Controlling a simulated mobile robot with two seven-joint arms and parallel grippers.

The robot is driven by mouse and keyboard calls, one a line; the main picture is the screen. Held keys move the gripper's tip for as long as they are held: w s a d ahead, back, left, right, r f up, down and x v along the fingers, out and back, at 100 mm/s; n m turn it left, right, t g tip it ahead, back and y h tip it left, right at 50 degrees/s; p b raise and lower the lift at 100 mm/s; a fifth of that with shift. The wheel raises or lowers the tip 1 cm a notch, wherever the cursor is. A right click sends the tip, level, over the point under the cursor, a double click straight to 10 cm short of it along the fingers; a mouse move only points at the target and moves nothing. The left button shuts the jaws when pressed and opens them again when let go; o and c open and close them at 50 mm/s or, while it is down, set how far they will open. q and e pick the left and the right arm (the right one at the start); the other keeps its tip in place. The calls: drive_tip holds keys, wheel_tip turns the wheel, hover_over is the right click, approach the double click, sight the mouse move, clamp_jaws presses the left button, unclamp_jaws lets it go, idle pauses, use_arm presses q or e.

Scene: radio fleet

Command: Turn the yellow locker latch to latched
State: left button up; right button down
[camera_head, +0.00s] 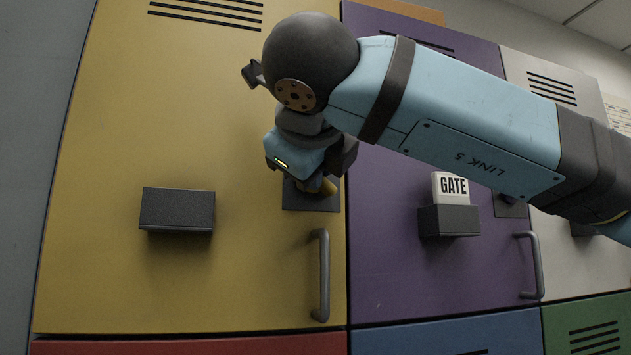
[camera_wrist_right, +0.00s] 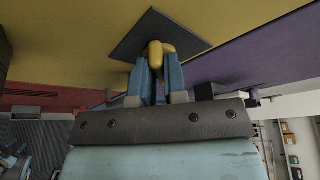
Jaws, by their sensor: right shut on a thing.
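The yellow locker door (camera_head: 200,110) is closed at the left of the head view. Its yellow latch handle (camera_head: 327,186) sits on a dark square plate (camera_head: 312,202) near the door's right edge. My right gripper (camera_head: 318,184) is at this latch, its wrist partly covering it. In the right wrist view my right gripper (camera_wrist_right: 160,88) has its two blue fingers closed around the yellow latch handle (camera_wrist_right: 156,50), with the dark plate (camera_wrist_right: 150,30) behind. The latch's exact turn angle is hard to tell. My left gripper is not in view.
A grey bar handle (camera_head: 322,275) stands out below the latch. A dark block (camera_head: 177,210) juts from the yellow door. The purple locker (camera_head: 385,255) alongside has a dark ledge (camera_head: 449,220) bearing a white GATE sign (camera_head: 451,186) and its own bar handle (camera_head: 533,265).

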use_arm(q)
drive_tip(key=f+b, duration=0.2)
drive_tip(key=b, duration=0.2)
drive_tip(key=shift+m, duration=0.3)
use_arm(e)
drive_tip(key=n+t, duration=0.1)
drive_tip(key=n, duration=0.1)
drive_tip(key=n+t, duration=0.1)
drive_tip(key=n, duration=0.1)
drive_tip(key=f+n+h, duration=0.1)
drive_tip(key=n, duration=0.1)
drive_tip(key=shift+a+t, duration=0.15)
drive_tip(key=shift+t, duration=0.25)
drive_tip(key=shift+r+n+h, duration=0.1)
drive_tip(key=shift+n+h, duration=0.2)
drive_tip(key=c, duration=1.2)
unclamp_jaws()
drive_tip(key=shift+o, duration=0.2)
